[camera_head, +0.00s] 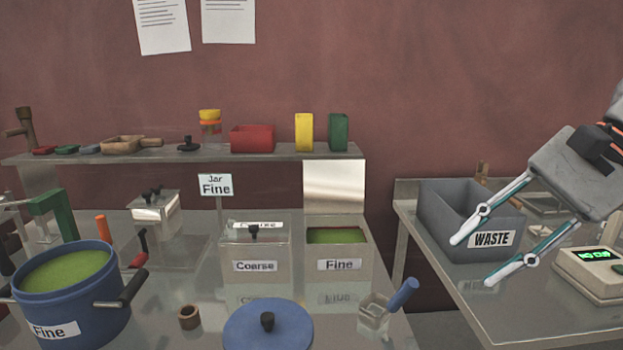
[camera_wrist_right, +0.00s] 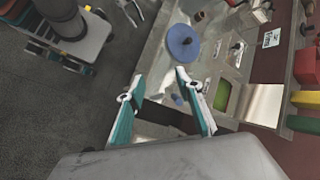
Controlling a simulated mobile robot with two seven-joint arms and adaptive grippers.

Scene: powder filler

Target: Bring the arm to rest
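My right gripper (camera_head: 473,261) comes in from the right in the head view, raised in front of the waste bin and the right-hand table. Its two fingers are spread apart with nothing between them. In the right wrist view the fingers (camera_wrist_right: 158,85) also stand apart and empty, above the table and the gap beside it. My left gripper is not clearly seen in the head view.
A grey waste bin (camera_head: 450,205) and a scale (camera_head: 592,272) stand on the right table. On the left table are a blue pot (camera_head: 75,300), a blue lid (camera_head: 268,330), a coarse box (camera_head: 255,267), an open fine box (camera_head: 338,265) and a blue-handled scoop (camera_head: 374,315).

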